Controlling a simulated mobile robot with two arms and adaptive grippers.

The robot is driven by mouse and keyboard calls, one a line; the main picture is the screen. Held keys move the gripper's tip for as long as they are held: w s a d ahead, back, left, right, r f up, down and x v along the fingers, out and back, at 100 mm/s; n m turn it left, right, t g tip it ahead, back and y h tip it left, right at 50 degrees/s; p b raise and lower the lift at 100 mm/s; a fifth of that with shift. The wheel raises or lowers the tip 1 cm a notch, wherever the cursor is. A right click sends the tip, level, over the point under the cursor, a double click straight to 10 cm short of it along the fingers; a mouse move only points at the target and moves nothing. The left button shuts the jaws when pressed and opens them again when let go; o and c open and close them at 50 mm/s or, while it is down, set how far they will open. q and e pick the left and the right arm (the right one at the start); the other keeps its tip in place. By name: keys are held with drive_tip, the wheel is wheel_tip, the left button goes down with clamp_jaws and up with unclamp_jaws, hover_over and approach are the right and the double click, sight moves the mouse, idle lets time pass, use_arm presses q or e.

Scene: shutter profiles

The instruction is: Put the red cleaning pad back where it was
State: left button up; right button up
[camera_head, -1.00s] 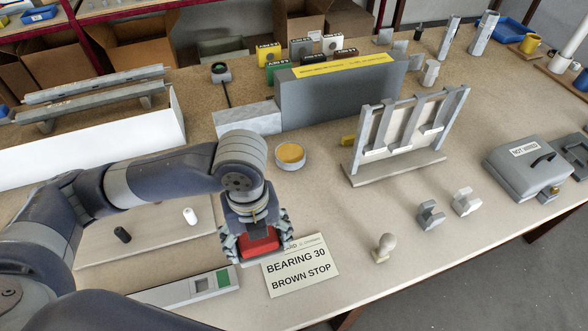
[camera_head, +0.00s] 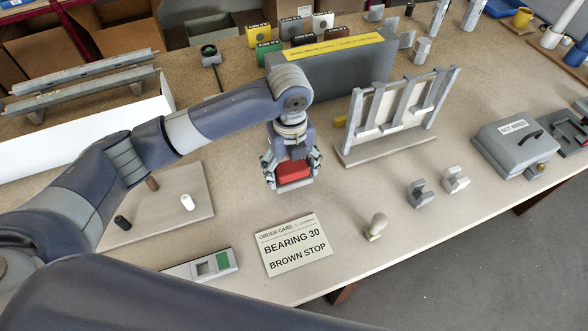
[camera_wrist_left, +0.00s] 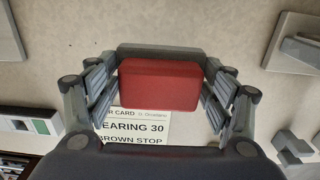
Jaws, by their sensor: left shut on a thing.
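The red cleaning pad (camera_head: 293,172) is held between the fingers of my left gripper (camera_head: 291,176), which is shut on it. In the head view the gripper points down over the bench, behind the order card. The pad also shows in the left wrist view (camera_wrist_left: 160,84), a red block with a finger on either side. It appears to be above the bench top; the exact height cannot be told. My right gripper is not in view.
The order card (camera_head: 293,245) lies in front of the gripper. A slatted frame (camera_head: 400,110) stands to the right, a long grey block (camera_head: 335,65) behind. A pale knob (camera_head: 376,227) and two grey notched blocks (camera_head: 420,194) (camera_head: 455,179) stand front right. Bench between them is clear.

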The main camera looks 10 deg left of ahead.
sight(294, 174)
use_arm(q)
drive_tip(key=shift+w+d, duration=0.15)
drive_tip(key=shift+w, duration=0.35)
drive_tip(key=shift+w+f, duration=0.1)
drive_tip(key=shift+w, duration=0.1)
drive_tip(key=shift+f, duration=0.1)
drive_tip(key=shift+f+p, duration=0.35)
wheel_tip(294, 174, down, 2)
drive_tip(key=shift+f+p, duration=0.1)
drive_tip(key=shift+p, duration=0.25)
drive_tip(key=shift+f, duration=0.3)
drive_tip(key=o, duration=0.9)
drive_tip(key=shift+o, duration=0.2)
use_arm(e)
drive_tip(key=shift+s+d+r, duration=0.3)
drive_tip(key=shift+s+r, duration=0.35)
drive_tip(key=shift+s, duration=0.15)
